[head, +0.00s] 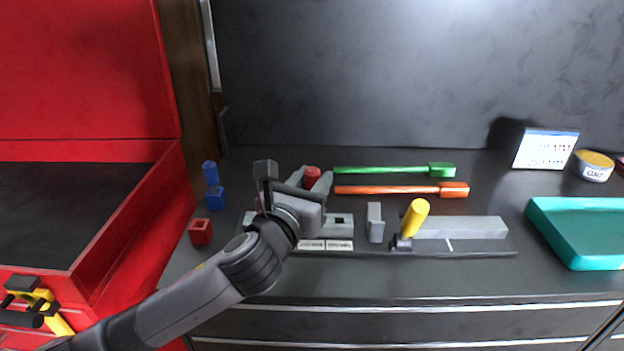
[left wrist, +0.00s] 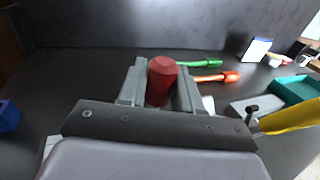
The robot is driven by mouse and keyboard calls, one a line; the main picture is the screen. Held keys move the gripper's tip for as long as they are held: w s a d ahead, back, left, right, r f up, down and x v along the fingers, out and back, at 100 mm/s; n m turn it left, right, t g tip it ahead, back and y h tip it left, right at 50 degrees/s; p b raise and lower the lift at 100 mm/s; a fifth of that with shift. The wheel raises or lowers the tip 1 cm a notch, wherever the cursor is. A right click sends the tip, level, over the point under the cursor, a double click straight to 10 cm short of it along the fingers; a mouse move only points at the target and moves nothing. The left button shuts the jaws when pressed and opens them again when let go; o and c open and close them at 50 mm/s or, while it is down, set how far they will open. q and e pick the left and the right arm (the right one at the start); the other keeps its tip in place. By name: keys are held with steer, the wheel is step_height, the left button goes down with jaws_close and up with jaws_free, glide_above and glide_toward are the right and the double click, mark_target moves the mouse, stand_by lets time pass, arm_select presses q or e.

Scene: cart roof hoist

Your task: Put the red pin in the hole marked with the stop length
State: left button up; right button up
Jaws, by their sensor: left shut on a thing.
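My left gripper (head: 311,180) is shut on the red pin (head: 311,174); the pin's top stands between the fingertips, also in the left wrist view (left wrist: 162,72). In the head view the gripper is over the left part of the jig, and the pin's lower end is hidden. A light grey block (head: 341,229) with a dark hole shows right of my wrist. White labels (head: 325,245) lie along its front, too small to read surely. My wrist hides the block's left part. A white card (head: 545,149) with blurred MM figures stands at the back right. My right gripper is out of view.
Right of the block are a grey upright piece (head: 375,223), a yellow handle (head: 415,217) and a long grey bar (head: 465,228). Green (head: 390,170) and orange (head: 395,190) tools lie behind. A teal tray (head: 575,261) is at right, a red box (head: 130,245) at left.

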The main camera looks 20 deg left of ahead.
arm_select(q)
steer(key=shift+f+b, duration=0.8)
steer(key=shift+f, duration=1)
steer(key=o, duration=1.1)
steer(key=shift+s, duration=0.15)
steer(key=shift+s+a, duration=0.15)
steer(key=shift+s, duration=1.6)
steer(key=shift+s+a, duration=0.15)
steer(key=shift+s, duration=1.55)
